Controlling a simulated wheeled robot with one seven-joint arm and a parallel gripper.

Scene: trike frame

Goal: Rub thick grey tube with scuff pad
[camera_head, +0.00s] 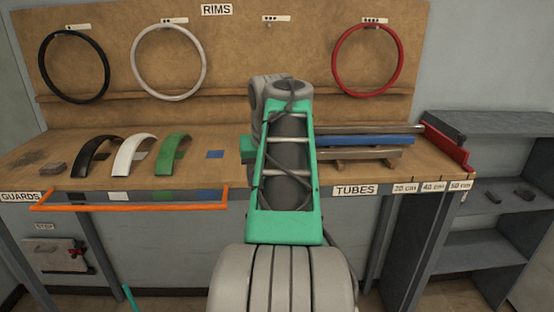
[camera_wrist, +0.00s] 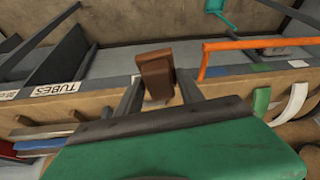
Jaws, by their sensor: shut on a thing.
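My gripper (camera_wrist: 160,76) is shut on a brown block, which looks like the scuff pad (camera_wrist: 154,70), held between its two fingers in the wrist view. In the head view my arm hides the gripper and the pad. Several tubes lie on wooden supports at the bench's right: a grey tube (camera_head: 372,129) at the back, a blue tube (camera_head: 378,141) and a grey-brown tube (camera_head: 368,154) in front. Which is the thick grey one I cannot tell for sure. In the wrist view the tubes, including the blue one (camera_wrist: 42,144), are at the left, apart from the pad.
Black, white and green guards (camera_head: 173,154) and a small block (camera_head: 53,168) are on the left. An orange rail (camera_head: 130,207) runs along the bench front. Grey shelves (camera_head: 490,240) stand right.

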